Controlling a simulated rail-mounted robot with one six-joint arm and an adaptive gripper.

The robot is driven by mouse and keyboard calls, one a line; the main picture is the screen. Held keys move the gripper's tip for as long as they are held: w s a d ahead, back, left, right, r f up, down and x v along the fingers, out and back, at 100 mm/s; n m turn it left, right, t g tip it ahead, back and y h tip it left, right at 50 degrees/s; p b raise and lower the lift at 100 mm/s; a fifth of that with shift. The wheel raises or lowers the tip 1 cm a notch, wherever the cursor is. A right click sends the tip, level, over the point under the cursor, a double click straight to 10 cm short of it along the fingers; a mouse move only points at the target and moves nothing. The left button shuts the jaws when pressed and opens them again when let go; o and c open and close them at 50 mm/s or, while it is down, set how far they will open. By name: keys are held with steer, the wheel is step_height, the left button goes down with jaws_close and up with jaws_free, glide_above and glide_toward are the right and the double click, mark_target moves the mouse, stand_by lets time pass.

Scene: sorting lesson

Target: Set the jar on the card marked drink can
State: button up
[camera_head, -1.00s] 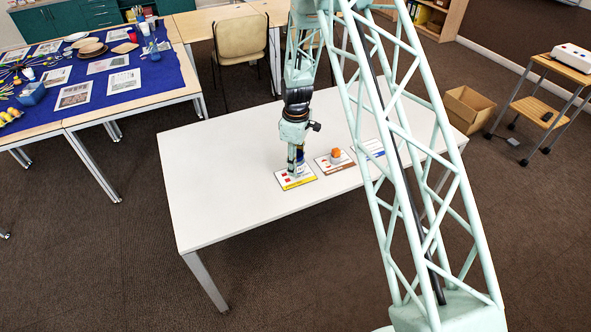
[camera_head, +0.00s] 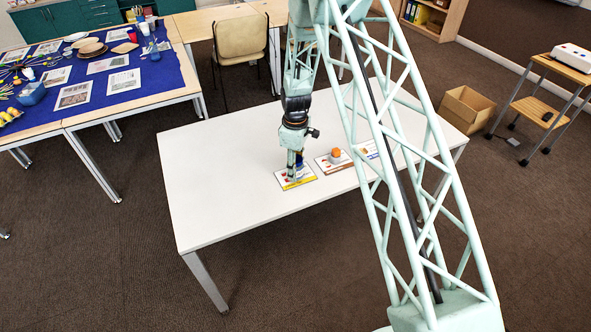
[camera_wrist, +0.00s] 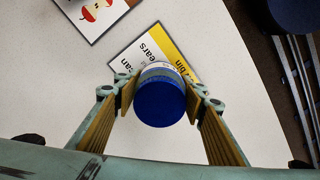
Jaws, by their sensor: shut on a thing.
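The jar has a round blue lid (camera_wrist: 159,98) and a pale label band below it. My gripper (camera_wrist: 160,92) has a finger on each side of the jar and is shut on it. In the head view, my gripper (camera_head: 295,170) points down over the card with a yellow band (camera_head: 300,184), and a bit of the jar's blue (camera_head: 300,157) shows beside the fingers. In the wrist view, the yellow-banded card (camera_wrist: 132,57) lies beneath the jar; its partly hidden print ends in "an", "ears" and "bin". I cannot tell whether the jar touches it.
A brown-edged card (camera_head: 322,163) right of the yellow one carries an orange-topped object (camera_head: 336,155). An apple-pictured card (camera_wrist: 85,22) shows in the wrist view. Another card (camera_head: 368,150) lies farther right, partly behind my arm. The white table's left half (camera_head: 215,190) is clear.

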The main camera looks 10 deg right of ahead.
steer(key=o, duration=0.9)
steer(key=shift+f, duration=0.1)
steer(key=shift+r+p, duration=0.35)
steer(key=shift+r, duration=5.85)
steer(key=shift+r, duration=0.1)
